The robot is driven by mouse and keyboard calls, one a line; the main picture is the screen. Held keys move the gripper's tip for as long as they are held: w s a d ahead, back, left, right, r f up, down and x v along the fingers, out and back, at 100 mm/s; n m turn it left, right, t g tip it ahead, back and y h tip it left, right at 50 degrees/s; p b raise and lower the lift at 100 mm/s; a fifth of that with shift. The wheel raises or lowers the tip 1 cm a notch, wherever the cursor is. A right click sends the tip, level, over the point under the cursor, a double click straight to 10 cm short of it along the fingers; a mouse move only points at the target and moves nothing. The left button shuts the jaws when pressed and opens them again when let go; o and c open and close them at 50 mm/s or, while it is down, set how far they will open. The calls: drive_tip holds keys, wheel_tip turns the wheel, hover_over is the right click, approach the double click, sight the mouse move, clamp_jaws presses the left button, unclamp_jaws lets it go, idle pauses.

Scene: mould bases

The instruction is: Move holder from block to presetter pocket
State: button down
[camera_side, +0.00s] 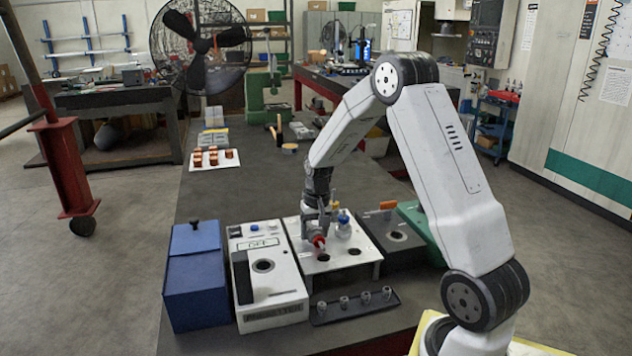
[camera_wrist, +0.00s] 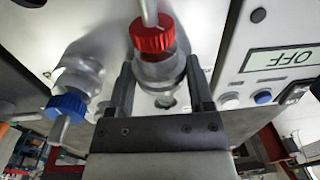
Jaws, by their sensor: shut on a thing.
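A tool holder with a red collar (camera_side: 318,241) is between the jaws of my gripper (camera_side: 318,212), over the white block (camera_side: 365,267). In the wrist view my gripper (camera_wrist: 160,75) is shut on the holder's clear-grey body, just beside the red collar (camera_wrist: 152,38). A dark hole in the block shows just below the holder; I cannot tell how far it is raised. A second holder with a blue collar (camera_side: 343,221) stands on the block to the right, and shows in the wrist view (camera_wrist: 68,105). The presetter (camera_side: 280,283), left of the block, has an empty-looking round pocket (camera_side: 263,266).
A blue box (camera_side: 196,285) stands left of the presetter. A dark tray with several small grey parts (camera_side: 355,309) lies in front of the block. A dark unit (camera_side: 398,245) with an orange-handled tool (camera_side: 388,204) is at the right. The bench behind is partly clear.

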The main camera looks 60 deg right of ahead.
drive_tip(key=shift+w+r, duration=0.1)
drive_tip(key=shift+r, duration=0.1)
drive_tip(key=shift+r, duration=0.95)
drive_tip(key=s+a+r, duration=0.6)
drive_tip(key=s+r, duration=0.4)
drive_tip(key=s, duration=0.2)
drive_tip(key=shift+s+r, duration=0.4)
